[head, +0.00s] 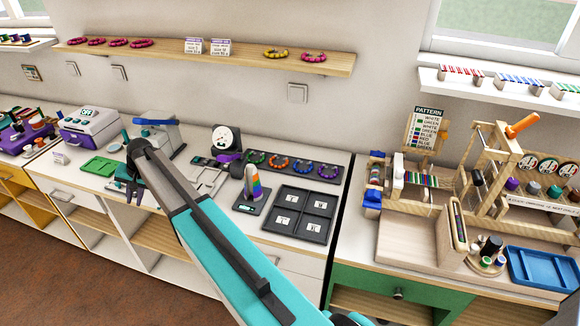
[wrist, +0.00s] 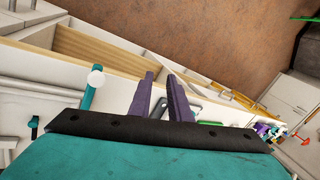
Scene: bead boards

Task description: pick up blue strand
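A blue and white striped piece (head: 511,83) also sits on the white window ledge at the upper right. My gripper (head: 134,198) is at the left end of my arm, in front of the counter and well left of both. In the wrist view, my gripper's two purple fingers (wrist: 159,76) stand apart with nothing between them. The wrist view shows neither blue thing.
A dark compartment tray (head: 301,208) and a rainbow-coloured stand (head: 255,188) are on the middle counter. A green tray (head: 100,166) lies near my gripper. A wooden loom-like frame (head: 500,165) and a blue tray (head: 541,267) crowd the right counter. Brown floor (wrist: 215,40) is open in front.

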